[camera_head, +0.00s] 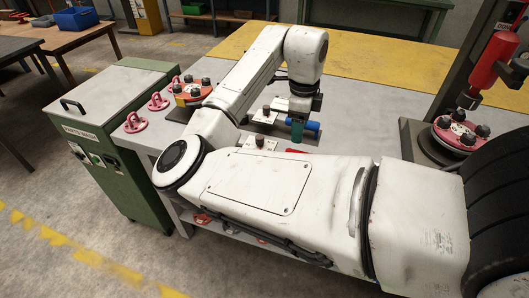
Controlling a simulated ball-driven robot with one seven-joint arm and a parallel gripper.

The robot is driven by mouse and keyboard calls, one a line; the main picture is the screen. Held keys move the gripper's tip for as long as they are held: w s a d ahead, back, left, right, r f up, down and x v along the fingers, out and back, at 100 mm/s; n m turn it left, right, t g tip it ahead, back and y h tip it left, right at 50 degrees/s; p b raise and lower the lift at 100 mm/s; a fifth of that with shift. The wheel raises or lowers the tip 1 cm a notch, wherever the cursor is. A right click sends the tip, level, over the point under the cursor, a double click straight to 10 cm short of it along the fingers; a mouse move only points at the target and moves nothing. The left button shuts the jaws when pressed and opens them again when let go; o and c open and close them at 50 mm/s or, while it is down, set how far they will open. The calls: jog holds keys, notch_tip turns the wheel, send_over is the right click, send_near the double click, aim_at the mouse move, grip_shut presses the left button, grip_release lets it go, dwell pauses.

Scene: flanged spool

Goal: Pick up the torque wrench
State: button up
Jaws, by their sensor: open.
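My gripper (298,128) points down at the end of my white arm, low over the grey bench. It is open. A blue cylindrical part (313,125) shows just right of the fingers, close to them. It may be the handle of the torque wrench, but the gripper hides much of it, so I cannot tell for sure. I cannot tell whether the fingers touch it. No other clear torque wrench is in view. A small red piece (297,151) shows on the bench below the gripper, partly hidden by my arm.
A dark stand with a red cylinder (495,60) rises at right over another red flanged part (458,135). A green cabinet (115,140) adjoins the bench.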

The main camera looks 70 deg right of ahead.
aim_at(295, 151)
jog(key=shift+w+a+f, duration=0.1)
jog(key=shift+w+a, duration=0.15)
jog(key=shift+f, duration=0.25)
notch_tip(295, 151, down, 10)
jog(key=shift+d+f+p, duration=0.1)
jog(key=shift+d+p, duration=0.05)
jog(key=shift+p, duration=0.45)
jog(key=shift+c, duration=0.4)
grip_shut()
